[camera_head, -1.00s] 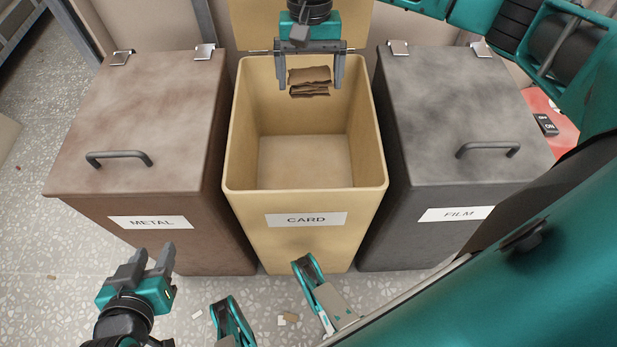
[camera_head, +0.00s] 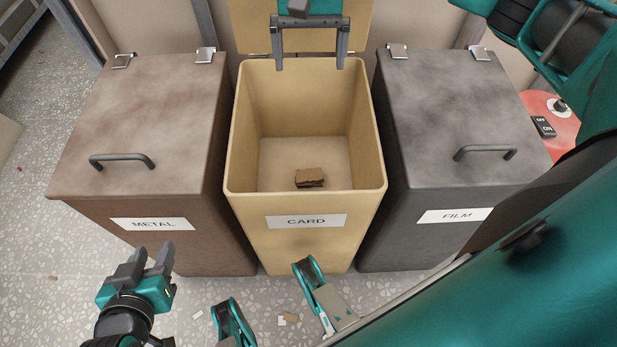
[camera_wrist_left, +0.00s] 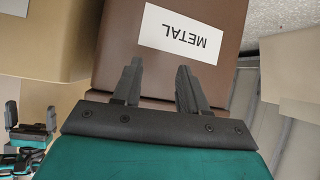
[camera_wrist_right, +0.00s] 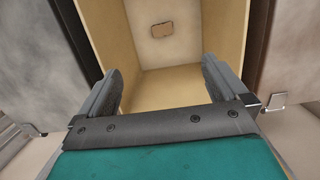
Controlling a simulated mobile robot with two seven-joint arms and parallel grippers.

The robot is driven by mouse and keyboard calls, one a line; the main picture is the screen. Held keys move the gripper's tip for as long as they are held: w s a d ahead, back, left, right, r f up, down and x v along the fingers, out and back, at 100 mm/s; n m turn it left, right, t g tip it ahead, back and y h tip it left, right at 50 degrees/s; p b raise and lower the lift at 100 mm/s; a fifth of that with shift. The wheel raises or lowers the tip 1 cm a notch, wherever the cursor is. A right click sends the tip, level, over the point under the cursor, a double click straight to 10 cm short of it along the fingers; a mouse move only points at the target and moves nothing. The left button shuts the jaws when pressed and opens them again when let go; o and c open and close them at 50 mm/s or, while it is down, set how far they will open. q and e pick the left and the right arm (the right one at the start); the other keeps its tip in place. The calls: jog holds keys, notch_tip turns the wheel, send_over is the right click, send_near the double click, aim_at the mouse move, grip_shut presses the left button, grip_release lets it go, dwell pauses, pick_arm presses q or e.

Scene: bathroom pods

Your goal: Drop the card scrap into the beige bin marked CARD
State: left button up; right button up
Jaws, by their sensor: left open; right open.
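The beige bin marked CARD (camera_head: 306,205) stands in the middle with its lid raised at the back. The brown card scrap (camera_head: 310,177) lies inside on the bin floor; it also shows in the right wrist view (camera_wrist_right: 162,30). My right gripper (camera_head: 309,62) is open and empty above the bin's back rim, apart from the scrap. In the right wrist view its fingers (camera_wrist_right: 162,85) are wide apart over the bin opening. My left gripper (camera_head: 152,256) is open and empty, low in front of the METAL bin. The left wrist view shows its fingers (camera_wrist_left: 158,82) apart.
A brown METAL bin (camera_head: 140,110) stands to the left and a dark grey FILM bin (camera_head: 450,105) to the right, both with lids shut. A red round thing with an on/off label (camera_head: 560,125) is at the far right. Small bits lie on the speckled floor in front.

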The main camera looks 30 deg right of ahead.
notch_tip(320, 180, up, 8)
jog(key=w+p, duration=0.1)
jog(key=shift+d+f, duration=0.2)
jog(key=shift+d, duration=0.1)
jog(key=shift+s, duration=0.1)
